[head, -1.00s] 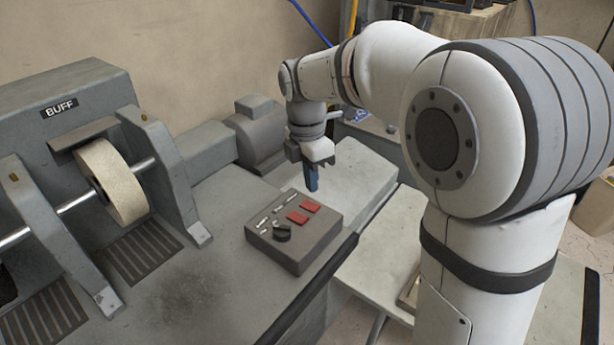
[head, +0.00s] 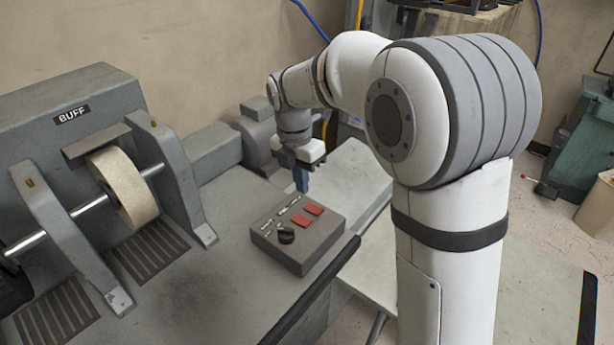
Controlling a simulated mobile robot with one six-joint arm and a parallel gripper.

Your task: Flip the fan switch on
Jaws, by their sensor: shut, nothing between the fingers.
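A dark grey control box (head: 299,243) sits on the machine's grey bench top, near its front edge. Its top face carries two red rocker switches (head: 307,214), a black round knob (head: 286,235) and small white labels too small to read. I cannot tell which switch is the fan's. My gripper (head: 302,188) is shut and empty, its blue fingers pointing down. It hangs just behind the control box, close to the far end of the red switches, and appears apart from them.
A buffing machine marked BUFF, with a pale wheel (head: 124,188) on a shaft, stands at the left. A grey motor (head: 256,135) sits behind my gripper. A pale table (head: 347,190) lies to the right of the box. The bench left of the box is clear.

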